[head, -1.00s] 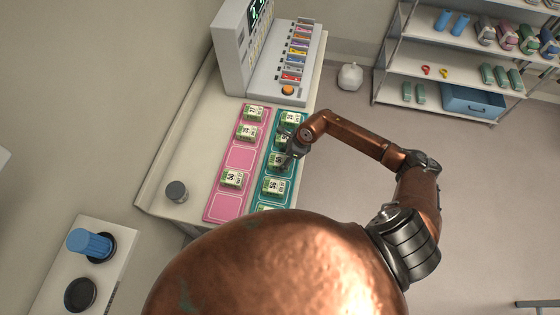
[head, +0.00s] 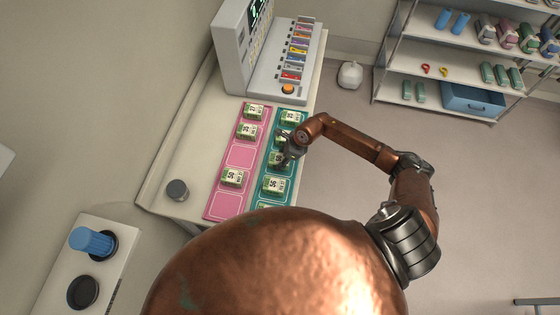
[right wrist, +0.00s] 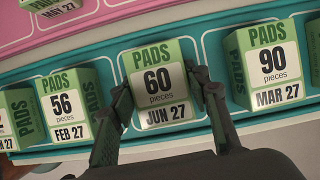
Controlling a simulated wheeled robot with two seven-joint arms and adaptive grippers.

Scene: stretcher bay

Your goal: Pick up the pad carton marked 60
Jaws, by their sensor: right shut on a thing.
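The pad carton marked 60 (right wrist: 158,88), green and white with "JUN 27", stands upright between the fingers of my right gripper (right wrist: 165,95) in the right wrist view. The fingers are shut on its two sides. It appears to rest in its outlined place on the teal mat (right wrist: 205,50). In the head view my right gripper (head: 289,152) is over the teal strip and partly hides the carton (head: 276,160). My left gripper is not in view.
A carton marked 56 (right wrist: 68,105) and one marked 90 (right wrist: 268,65) stand on either side, close to the fingers. A pink mat (head: 240,157) with more cartons lies alongside. A machine (head: 262,55) stands at the table's far end.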

